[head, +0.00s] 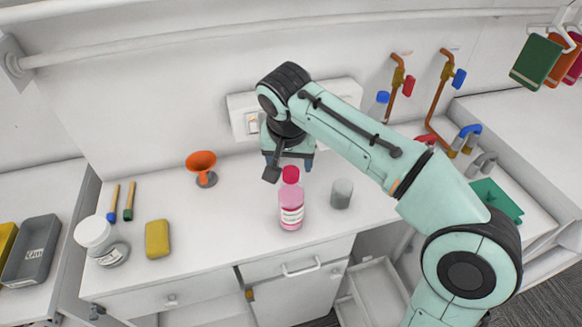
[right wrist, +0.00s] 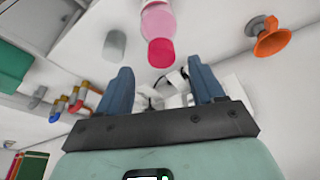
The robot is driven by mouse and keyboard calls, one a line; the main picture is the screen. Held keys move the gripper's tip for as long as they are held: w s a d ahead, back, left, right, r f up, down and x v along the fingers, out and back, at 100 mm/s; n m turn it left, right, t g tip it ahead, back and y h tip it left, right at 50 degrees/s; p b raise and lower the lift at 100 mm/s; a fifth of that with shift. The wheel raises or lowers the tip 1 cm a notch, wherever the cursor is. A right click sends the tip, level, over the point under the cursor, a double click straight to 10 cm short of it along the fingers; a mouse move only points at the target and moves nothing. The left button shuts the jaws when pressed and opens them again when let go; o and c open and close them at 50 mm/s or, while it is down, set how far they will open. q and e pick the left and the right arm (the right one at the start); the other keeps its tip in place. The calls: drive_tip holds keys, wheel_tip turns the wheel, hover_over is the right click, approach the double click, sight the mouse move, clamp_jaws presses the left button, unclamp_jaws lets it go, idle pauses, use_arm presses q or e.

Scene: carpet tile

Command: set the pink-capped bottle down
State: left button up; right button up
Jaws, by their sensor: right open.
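The pink-capped bottle (head: 291,203) stands upright on the white counter (head: 235,215), near its front edge, with pink contents and a white label. In the right wrist view the bottle (right wrist: 158,25) shows at the top, its pink cap toward me. My right gripper (head: 289,164) is open and empty, just behind and above the cap in the head view. Its two blue fingers (right wrist: 160,75) are spread apart with the bottle beyond their tips, not between them. My left gripper is not in view.
A grey cylinder (head: 341,194) stands close right of the bottle. An orange funnel (head: 201,165) stands to the left, with a yellow sponge (head: 157,239) and a white-lidded jar (head: 95,235) farther left. Taps (head: 398,75) are at the right. Counter between sponge and bottle is clear.

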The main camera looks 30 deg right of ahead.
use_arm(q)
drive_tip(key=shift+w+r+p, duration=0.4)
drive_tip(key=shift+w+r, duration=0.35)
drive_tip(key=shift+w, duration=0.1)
use_arm(e)
drive_tip(key=v, duration=0.5)
drive_tip(key=shift+r, duration=0.1)
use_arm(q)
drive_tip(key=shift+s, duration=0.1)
